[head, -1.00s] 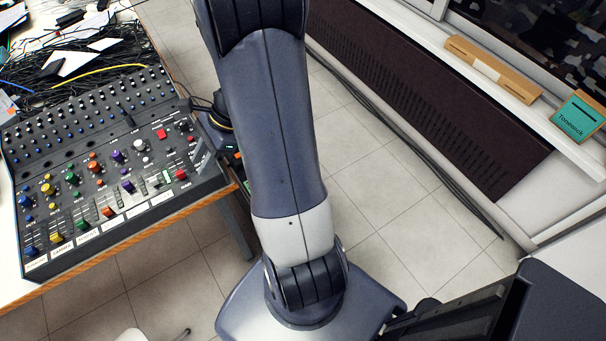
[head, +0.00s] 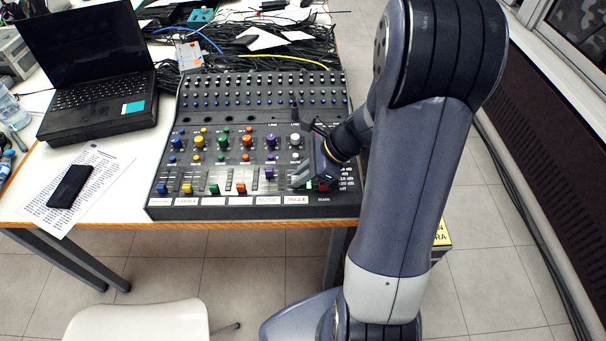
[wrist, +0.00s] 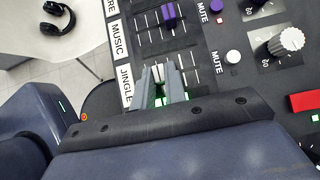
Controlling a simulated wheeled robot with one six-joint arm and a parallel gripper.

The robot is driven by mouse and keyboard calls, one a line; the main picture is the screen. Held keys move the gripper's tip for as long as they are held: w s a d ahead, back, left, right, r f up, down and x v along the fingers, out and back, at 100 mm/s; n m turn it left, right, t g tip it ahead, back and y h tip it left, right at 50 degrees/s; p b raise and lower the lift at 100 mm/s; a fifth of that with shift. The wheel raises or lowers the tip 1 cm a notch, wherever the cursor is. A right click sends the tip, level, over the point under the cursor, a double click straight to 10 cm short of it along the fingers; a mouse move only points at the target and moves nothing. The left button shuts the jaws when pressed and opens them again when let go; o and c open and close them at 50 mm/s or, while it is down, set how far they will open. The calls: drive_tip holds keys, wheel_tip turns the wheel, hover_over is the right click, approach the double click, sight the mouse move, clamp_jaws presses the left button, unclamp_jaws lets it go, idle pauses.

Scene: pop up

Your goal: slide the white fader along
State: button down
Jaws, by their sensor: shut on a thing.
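The black mixer console (head: 335,205) lies on the white table in the head view, with coloured knobs and short fader slots along its front. The white fader (wrist: 158,74) shows as a small pale cap in the JINGLE strip in the wrist view. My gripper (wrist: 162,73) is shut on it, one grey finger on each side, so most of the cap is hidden. In the head view my gripper (head: 299,181) reaches down to the console's front right part and covers the fader.
A purple fader (wrist: 170,13) stands in the neighbouring MUSIC strip. A white knob (wrist: 233,57) and a red button (wrist: 304,101) are to the right. An open laptop (head: 100,85) and a phone (head: 70,186) lie left of the console; cables (head: 300,55) clutter the table behind it.

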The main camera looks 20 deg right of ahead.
drive_tip(key=shift+w, duration=0.1)
drive_tip(key=shift+w+d+p, duration=0.2)
drive_tip(key=shift+w, duration=0.4)
drive_tip(key=shift+w+d+p, duration=0.2)
drive_tip(key=shift+w, duration=0.35)
drive_tip(key=c, duration=1.4)
unclamp_jaws()
drive_tip(key=shift+o, duration=0.2)
drive_tip(key=p+v, duration=0.1)
drive_tip(key=v, duration=0.9)
drive_tip(key=shift+d+r, duration=0.25)
drive_tip(key=shift+r, duration=0.05)
drive_tip(key=shift+s, duration=0.15)
